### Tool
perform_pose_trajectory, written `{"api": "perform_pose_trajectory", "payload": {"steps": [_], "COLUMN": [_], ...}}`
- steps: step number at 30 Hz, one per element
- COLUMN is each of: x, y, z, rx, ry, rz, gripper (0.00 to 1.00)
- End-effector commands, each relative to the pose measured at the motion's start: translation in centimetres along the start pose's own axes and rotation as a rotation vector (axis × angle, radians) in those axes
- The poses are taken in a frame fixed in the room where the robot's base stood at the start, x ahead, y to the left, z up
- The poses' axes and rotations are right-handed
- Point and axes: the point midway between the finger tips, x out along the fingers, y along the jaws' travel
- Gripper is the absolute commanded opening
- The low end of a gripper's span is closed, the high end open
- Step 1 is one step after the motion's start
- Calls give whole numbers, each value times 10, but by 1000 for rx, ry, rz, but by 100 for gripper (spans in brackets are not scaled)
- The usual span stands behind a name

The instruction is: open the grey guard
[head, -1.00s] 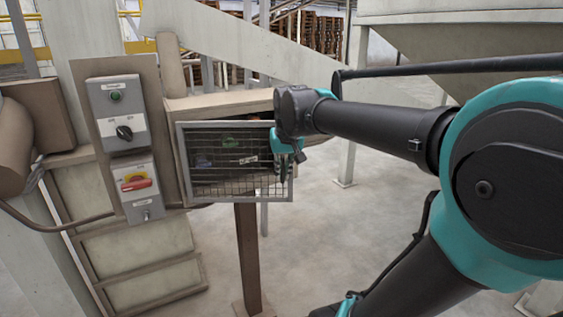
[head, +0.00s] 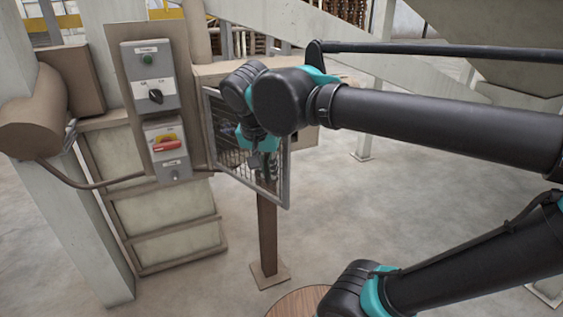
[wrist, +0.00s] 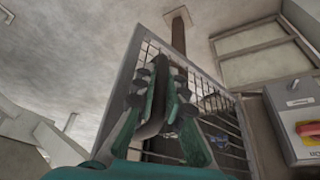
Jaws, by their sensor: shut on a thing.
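The grey guard (head: 287,182) is a mesh panel in a grey frame, right of the control boxes in the head view. It stands partly swung out from the tan housing (head: 305,139), its right edge nearer me. My gripper (head: 264,170) is at the guard's right side, partly hidden by my wrist. In the wrist view, my gripper (wrist: 161,82) has its fingers closed around a dark upright bar, seemingly the guard's handle (wrist: 154,108). The guard's frame and mesh (wrist: 122,84) show behind the fingers.
Left of the guard are a switch box (head: 150,77) with a green button and black knob, and a box with a red handle (head: 168,150). A brown post (head: 267,235) stands below. Open floor lies to the right. A round wooden top (head: 297,303) is at the bottom edge.

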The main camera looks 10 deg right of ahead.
Motion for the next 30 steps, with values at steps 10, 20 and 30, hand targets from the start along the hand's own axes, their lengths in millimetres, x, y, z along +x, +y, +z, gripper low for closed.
{"api": "perform_pose_trajectory", "payload": {"steps": [10,20,30], "x": [-19,-31,-36], "y": [-40,-76,-96], "z": [46,76,89], "rx": [151,151,151], "ry": [-2,-4,-6], "rz": [67,68,68], "gripper": [0,0,0]}}
